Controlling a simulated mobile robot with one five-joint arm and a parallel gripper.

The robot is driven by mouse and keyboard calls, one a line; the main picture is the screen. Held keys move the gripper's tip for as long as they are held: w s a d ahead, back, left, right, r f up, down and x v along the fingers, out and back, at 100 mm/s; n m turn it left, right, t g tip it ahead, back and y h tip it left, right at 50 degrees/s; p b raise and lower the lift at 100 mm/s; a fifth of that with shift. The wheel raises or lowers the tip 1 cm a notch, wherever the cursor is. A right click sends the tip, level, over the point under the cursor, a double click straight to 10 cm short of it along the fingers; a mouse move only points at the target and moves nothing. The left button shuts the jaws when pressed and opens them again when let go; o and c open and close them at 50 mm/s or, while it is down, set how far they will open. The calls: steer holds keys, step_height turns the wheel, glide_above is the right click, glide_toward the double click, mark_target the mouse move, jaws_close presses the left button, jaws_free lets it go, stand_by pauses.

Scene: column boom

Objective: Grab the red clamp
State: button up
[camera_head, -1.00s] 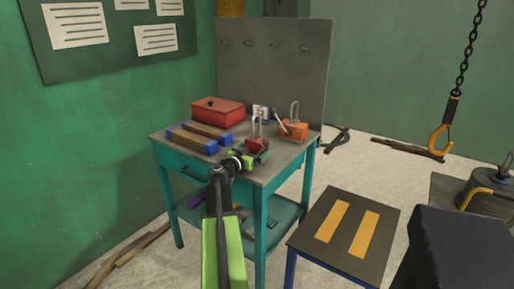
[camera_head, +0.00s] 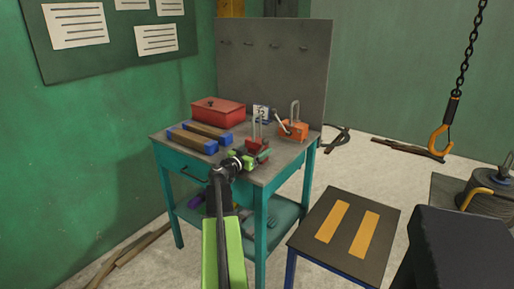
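The red clamp (camera_head: 253,143) stands on the grey top of the teal workbench (camera_head: 283,167), near its front right, with its metal handle pointing up. My gripper (camera_head: 263,153) is at the clamp's near side, low over the bench top, and covers the clamp's lower part. The fingers look very close to the clamp. I cannot tell whether they touch it or how far apart they are.
An orange clamp (camera_head: 296,130) stands behind and to the right. A red box (camera_head: 218,112) and two blue-ended wooden blocks (camera_head: 193,141) lie to the left. A low table with yellow stripes (camera_head: 342,229) stands right of the bench. A chain hook (camera_head: 440,137) hangs at right.

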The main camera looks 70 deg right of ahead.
mark_target(254, 141)
steer(key=shift+r, duration=0.1)
step_height(254, 141, up, 4)
steer(key=p, duration=0.4)
steer(key=shift+r, duration=0.1)
steer(key=s+a+r+p, duration=0.2)
steer(key=s+r+p, duration=0.4)
steer(key=s, duration=0.5)
steer(key=shift+s+r+p, duration=0.25)
steer(key=shift+r+p, duration=0.05)
steer(key=shift+p, duration=0.25)
